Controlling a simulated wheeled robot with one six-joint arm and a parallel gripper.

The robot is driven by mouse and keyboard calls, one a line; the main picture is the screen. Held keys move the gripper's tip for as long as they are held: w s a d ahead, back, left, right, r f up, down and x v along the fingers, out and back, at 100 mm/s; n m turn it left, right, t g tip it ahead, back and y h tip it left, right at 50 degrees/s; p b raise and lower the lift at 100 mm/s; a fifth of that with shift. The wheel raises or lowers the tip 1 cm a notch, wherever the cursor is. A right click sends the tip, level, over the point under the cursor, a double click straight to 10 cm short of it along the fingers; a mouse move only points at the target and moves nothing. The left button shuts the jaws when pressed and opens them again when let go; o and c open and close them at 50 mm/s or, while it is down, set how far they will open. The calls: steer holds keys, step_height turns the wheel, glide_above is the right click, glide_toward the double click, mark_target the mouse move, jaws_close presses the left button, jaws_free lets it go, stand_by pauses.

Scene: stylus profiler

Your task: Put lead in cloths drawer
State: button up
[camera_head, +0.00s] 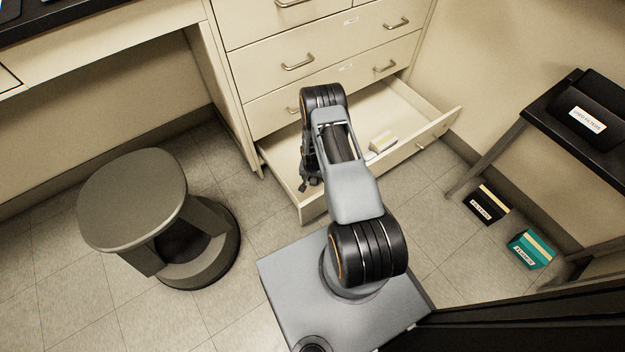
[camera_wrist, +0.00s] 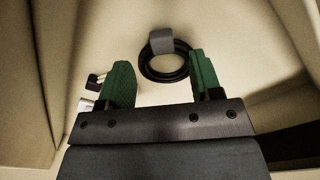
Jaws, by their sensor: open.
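The lead (camera_wrist: 165,68) is a black coil with a grey band around its top. In the wrist view it lies on the pale floor of the open bottom drawer (camera_head: 440,128), just beyond my fingertips. A dark plug (camera_wrist: 96,80) shows left of the left finger, with a white piece below it; I cannot tell whether both belong to the lead. My gripper (camera_wrist: 160,75) has two green fingers, spread apart with nothing held between them. In the head view my gripper (camera_head: 309,182) is low in the drawer's left part, and my arm hides much of it.
A small cream box (camera_head: 383,142) lies in the drawer's middle. Closed drawers (camera_head: 300,55) rise above. A round stool (camera_head: 135,195) stands left. Black (camera_head: 486,204) and teal (camera_head: 531,249) boxes sit on the floor right, beneath a dark table (camera_head: 585,125). Floor between stool and cabinet is clear.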

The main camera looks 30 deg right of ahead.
steer(key=shift+s+a+r+p, duration=0.1)
steer(key=shift+r+p, duration=0.55)
steer(key=shift+r, duration=2)
steer(key=w+a+r+n+t+p, duration=0.2)
steer(key=r+p, duration=0.6)
steer(key=r, duration=1.4)
steer(key=s+a+r+n+p, duration=0.1)
steer(key=a+r+p, duration=0.4)
steer(key=r, duration=1.7)
steer(key=s+a+r+n+p, duration=0.1)
steer(key=s+r+p, duration=0.4)
steer(key=r, duration=0.5)
steer(key=s+a+r+n+p, duration=0.2)
steer(key=s+r+p, duration=0.4)
steer(key=r, duration=0.5)
steer(key=s+a+r+n+t+p, duration=0.1)
steer(key=s+r+p, duration=0.4)
steer(key=r, duration=0.5)
steer(key=shift+s+a+r+n+p, duration=0.2)
steer(key=shift+s+r+n+p, duration=0.2)
steer(key=shift+s, duration=0.6)
